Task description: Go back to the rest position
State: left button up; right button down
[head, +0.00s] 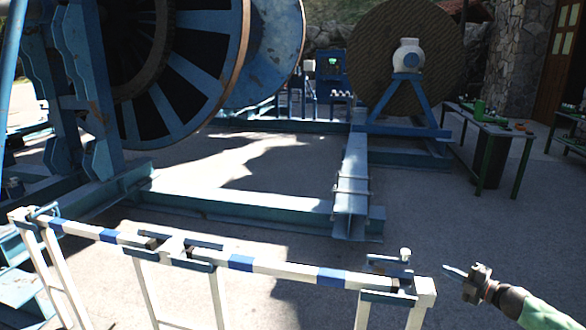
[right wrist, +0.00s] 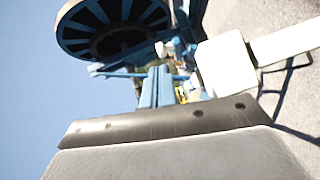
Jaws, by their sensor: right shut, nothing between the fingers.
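My right gripper (head: 455,272) comes in from the lower right in the head view. Its fingers are together, with nothing seen between them. It is in the air just right of the end post of a white and blue barrier (head: 290,270), apart from it in the picture. In the right wrist view a pale grey surface fills the bottom, and a white bar end (right wrist: 222,62) shows close by at the right. My left gripper is in neither view.
A large blue cable reel (head: 190,85) stands on a blue frame (head: 250,205) beyond the barrier. A brown reel (head: 385,35) stands farther back. A green-legged table (head: 490,125) is at the right. Paved floor (head: 450,215) is clear between the barrier and table.

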jog(key=w+d+m+t+h, duration=0.2)
jog(key=w+d+m+h, duration=0.1)
jog(key=d+m+h, duration=0.4)
jog(key=s+a+f+m+g, duration=0.4)
jog(key=s+a+f, duration=0.5)
jog(key=s+a, duration=0.5)
jog(key=s+a+f+m+g+h, duration=0.1)
jog(key=s+a+f+m+g, duration=0.4)
jog(key=s+a+f, duration=0.5)
jog(key=s+a+f+m+g, duration=0.5)
jog(key=s+a+f, duration=0.5)
jog(key=s+a, duration=0.9)
jog(key=s, duration=0.7)
jog(key=shift+a+g+h, duration=0.15)
jog(key=shift+g+h, duration=0.15)
